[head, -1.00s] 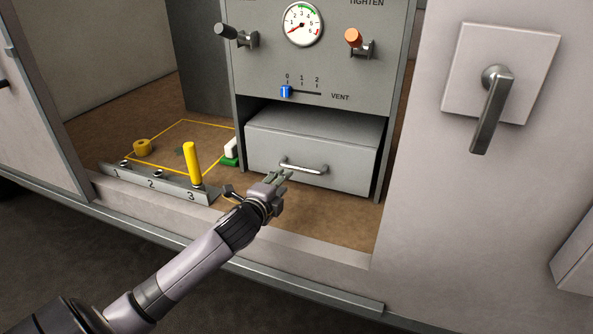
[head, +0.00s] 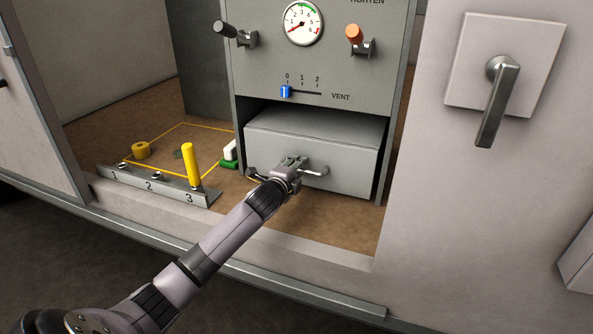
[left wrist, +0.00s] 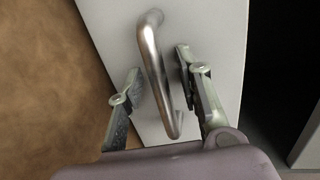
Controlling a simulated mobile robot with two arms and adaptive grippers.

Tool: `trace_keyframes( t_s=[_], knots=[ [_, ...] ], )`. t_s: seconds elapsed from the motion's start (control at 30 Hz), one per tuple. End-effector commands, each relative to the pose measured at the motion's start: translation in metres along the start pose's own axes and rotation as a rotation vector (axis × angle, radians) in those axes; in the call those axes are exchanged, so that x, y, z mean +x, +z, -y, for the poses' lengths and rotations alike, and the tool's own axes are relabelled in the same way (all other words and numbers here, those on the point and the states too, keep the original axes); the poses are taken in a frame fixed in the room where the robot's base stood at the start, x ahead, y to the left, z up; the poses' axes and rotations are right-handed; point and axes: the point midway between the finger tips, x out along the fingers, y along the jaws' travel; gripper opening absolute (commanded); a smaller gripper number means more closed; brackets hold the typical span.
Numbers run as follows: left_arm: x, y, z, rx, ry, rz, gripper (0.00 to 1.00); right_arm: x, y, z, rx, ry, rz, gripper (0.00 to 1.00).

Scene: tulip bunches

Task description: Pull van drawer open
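The van drawer (head: 350,170) is a grey box front under the control panel, with a curved metal handle (head: 318,171) across it. The drawer front also shows in the left wrist view (left wrist: 215,25). My left gripper (head: 297,163) is at the handle, covering its left part in the head view. In the left wrist view, the handle (left wrist: 152,60) runs between the two spread fingers of my left gripper (left wrist: 158,88), with gaps visible on both sides. The fingers are open around it. My right gripper is not in view.
The panel above has a gauge (head: 302,23), a blue vent slider (head: 286,91) and an orange knob (head: 354,34). To the left is a numbered rail (head: 135,178) with a yellow post (head: 190,164). Bare brown floor (head: 340,222) lies before the drawer; a door handle (head: 497,100) is at right.

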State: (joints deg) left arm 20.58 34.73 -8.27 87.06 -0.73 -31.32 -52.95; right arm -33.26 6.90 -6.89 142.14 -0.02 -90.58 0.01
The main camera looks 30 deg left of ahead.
Motion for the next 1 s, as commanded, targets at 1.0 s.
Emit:
trace_keyframes(
  t_s=[1.0],
  knots=[
    [-0.0004, 0.0001, -0.0006, 0.0, 0.001, 0.001, 0.0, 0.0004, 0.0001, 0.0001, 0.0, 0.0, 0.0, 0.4]
  ],
)
